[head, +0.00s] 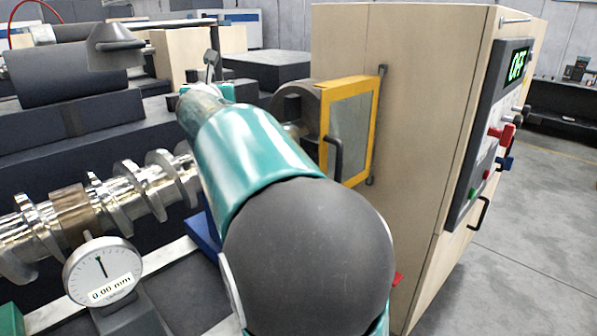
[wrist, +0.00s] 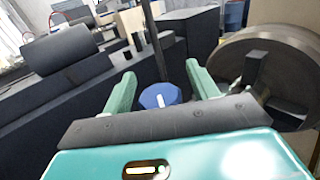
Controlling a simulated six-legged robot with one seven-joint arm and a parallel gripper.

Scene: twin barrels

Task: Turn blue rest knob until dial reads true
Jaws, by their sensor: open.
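The blue knob (wrist: 160,96) shows in the wrist view with a pale bar mark on its face. It lies between the two teal fingers of my gripper (wrist: 160,76), which are apart and hold nothing. I cannot tell how deep the knob sits between them. In the head view my arm hides the knob and most of my gripper.
A wooden cabinet (head: 405,110) with a yellow-framed window (head: 352,130) stands right of my arm. Its side panel display (head: 516,66) reads OFF. A round metal disc (wrist: 268,75) is close right of my gripper. A dark upright bar (wrist: 154,40) rises beyond the knob.

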